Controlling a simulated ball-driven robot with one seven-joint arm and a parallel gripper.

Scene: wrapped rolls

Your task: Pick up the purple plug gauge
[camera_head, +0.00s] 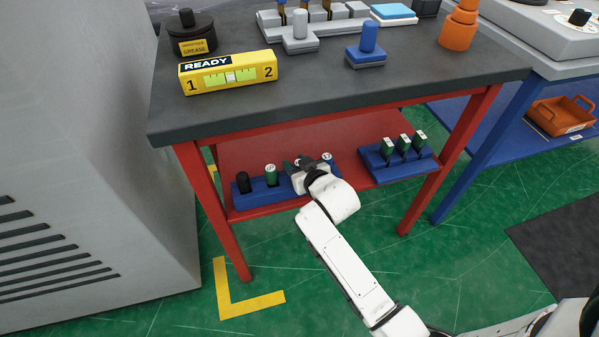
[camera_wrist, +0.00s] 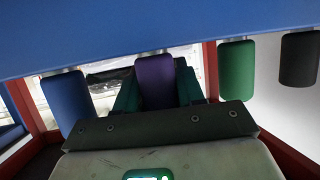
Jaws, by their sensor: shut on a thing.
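The purple plug gauge (camera_wrist: 156,78) is between the two fingers of my gripper (camera_wrist: 158,92) in the wrist view. The fingers are shut on its handle. One end of the gauge is close to the edge of the blue rack (camera_wrist: 150,30), in line with the other gauges; I cannot tell whether it is still seated. In the head view my gripper (camera_head: 308,167) is over the left blue rack (camera_head: 262,192) on the red lower shelf and hides the purple gauge.
Beside it in the rack stand a blue gauge (camera_wrist: 67,103), a green gauge (camera_wrist: 236,72) and a black gauge (camera_wrist: 299,60). A second blue rack (camera_head: 412,170) with green-handled gauges stands to the right. The dark tabletop (camera_head: 310,95) overhangs the shelf, and red legs (camera_head: 215,215) flank it.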

